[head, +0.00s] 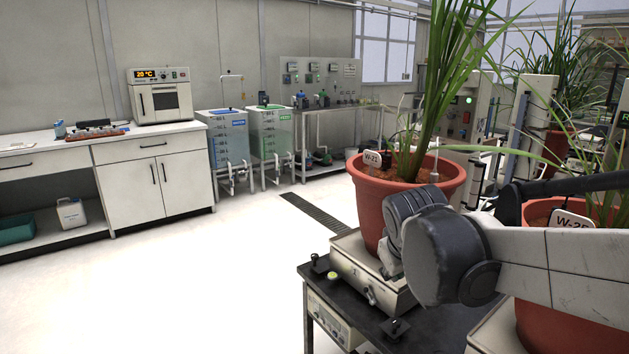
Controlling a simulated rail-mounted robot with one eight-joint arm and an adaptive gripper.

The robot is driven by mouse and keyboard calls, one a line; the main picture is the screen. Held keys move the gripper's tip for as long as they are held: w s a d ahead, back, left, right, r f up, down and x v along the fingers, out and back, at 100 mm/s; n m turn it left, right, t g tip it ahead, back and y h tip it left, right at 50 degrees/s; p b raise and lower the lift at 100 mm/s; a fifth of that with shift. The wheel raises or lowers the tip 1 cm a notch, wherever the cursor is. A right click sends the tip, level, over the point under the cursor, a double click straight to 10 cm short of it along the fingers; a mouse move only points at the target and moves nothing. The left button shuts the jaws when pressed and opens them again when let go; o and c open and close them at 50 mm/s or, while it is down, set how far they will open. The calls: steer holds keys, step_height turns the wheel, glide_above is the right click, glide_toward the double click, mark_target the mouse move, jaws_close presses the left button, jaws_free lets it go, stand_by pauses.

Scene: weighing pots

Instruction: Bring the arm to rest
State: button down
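My arm (545,262) reaches in from the right edge in the head view, with a large dark joint (440,255) in front of the scale. I cannot make out my gripper or its fingers, so what it holds cannot be seen. A terracotta pot (372,205) with tall grass and a tag reading W-21 stands upright on a weighing scale (350,250). My arm covers part of the pot's right side and the scale. A second pot (555,335) with a W-2 tag, its last digit unclear, stands at the lower right, partly behind my arm.
The scale sits on a dark bench (315,275) with small knobs near its edge. Another potted plant (556,145) and lab equipment stand behind. A white counter (180,140) with an oven and the blue and green tanks (228,145) line the wall. The left floor is clear.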

steer(key=s+d+f+m+y, duration=0.1)
steer(key=s+d+m, duration=0.1)
steer(key=s, duration=0.8)
steer(key=s+d+f+m, duration=0.1)
steer(key=s+f+m, duration=0.1)
steer(key=s, duration=0.8)
step_height(320, 180, up, 18)
steer(key=p, duration=1.8)
steer(key=shift+d+r+t, duration=0.15)
steer(key=shift+r+t, duration=0.1)
steer(key=shift+t, duration=0.05)
steer(key=shift+w, duration=0.1)
